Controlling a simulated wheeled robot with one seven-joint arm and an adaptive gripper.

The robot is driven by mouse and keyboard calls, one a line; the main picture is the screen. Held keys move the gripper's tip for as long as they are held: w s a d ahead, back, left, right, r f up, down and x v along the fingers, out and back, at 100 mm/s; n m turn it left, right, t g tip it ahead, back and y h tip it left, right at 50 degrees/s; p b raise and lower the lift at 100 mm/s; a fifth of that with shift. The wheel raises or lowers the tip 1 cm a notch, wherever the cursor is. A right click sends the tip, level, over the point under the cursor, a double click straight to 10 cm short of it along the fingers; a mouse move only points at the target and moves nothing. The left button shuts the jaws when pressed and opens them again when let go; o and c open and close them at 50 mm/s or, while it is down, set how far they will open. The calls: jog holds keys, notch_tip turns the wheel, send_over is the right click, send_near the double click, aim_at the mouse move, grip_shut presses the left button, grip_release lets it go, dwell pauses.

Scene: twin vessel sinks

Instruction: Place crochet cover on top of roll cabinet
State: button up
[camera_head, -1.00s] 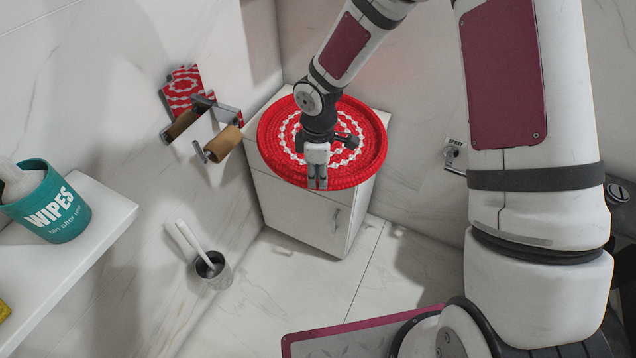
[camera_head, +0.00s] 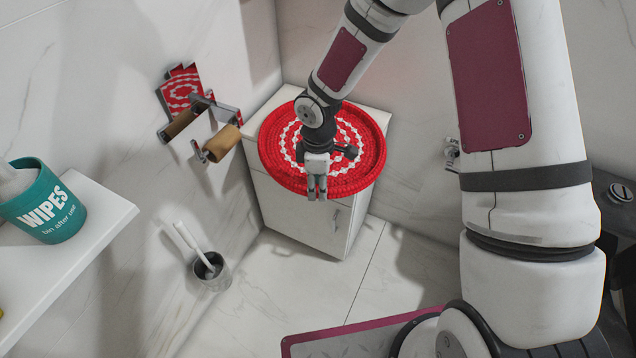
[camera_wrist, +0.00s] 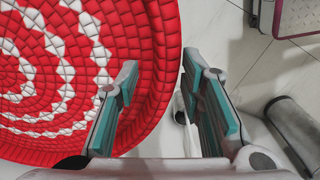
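The crochet cover (camera_head: 278,165) is a round red mat with white rings and a raised rim. It lies on the top of the white roll cabinet (camera_head: 300,215), overhanging its front edge; bare corners of the top show at the back. My gripper (camera_head: 317,196) points down at the cover's near rim. In the wrist view the cover (camera_wrist: 60,60) fills the left side, and my gripper (camera_wrist: 165,75) has its fingers apart, one over the cover and one past its edge. The rim passes through the gap without visible grip.
A wall holder with a brown roll (camera_head: 222,143) is left of the cabinet. A brush in a grey cup (camera_head: 212,270) is at the lower left wall. A teal wipes tub (camera_head: 45,205) stands on a white shelf (camera_head: 100,225). Floor right of the cabinet is clear.

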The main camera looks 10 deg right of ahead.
jog(key=s+d+r+m+h+p, duration=0.1)
jog(key=s+d+r+m+p, duration=0.15)
jog(key=r, duration=0.85)
jog(key=s+d+r+m+h+p, duration=0.1)
jog(key=s+d+r, duration=0.15)
jog(key=r, duration=0.85)
jog(key=s+d+r+m+t, duration=0.1)
jog(key=s+d+r+m, duration=0.25)
jog(key=s+r, duration=0.35)
jog(key=s+d+r+m, duration=0.2)
jog(key=s+r+m, duration=0.25)
jog(key=s, duration=0.45)
jog(key=s+m+y, duration=0.2)
jog(key=s+m, duration=0.2)
jog(key=s, duration=0.7)
jog(key=shift+a+r+t, duration=0.2)
jog(key=shift+r+t, duration=0.1)
jog(key=shift+r, duration=0.15)
notch_tip(320, 180, up, 15)
jog(key=t+p, duration=0.2)
jog(key=p, duration=1)
jog(key=shift+d+f+t+p, duration=0.15)
jog(key=shift+f+t+p, duration=0.05)
jog(key=shift+t+p, duration=0.1)
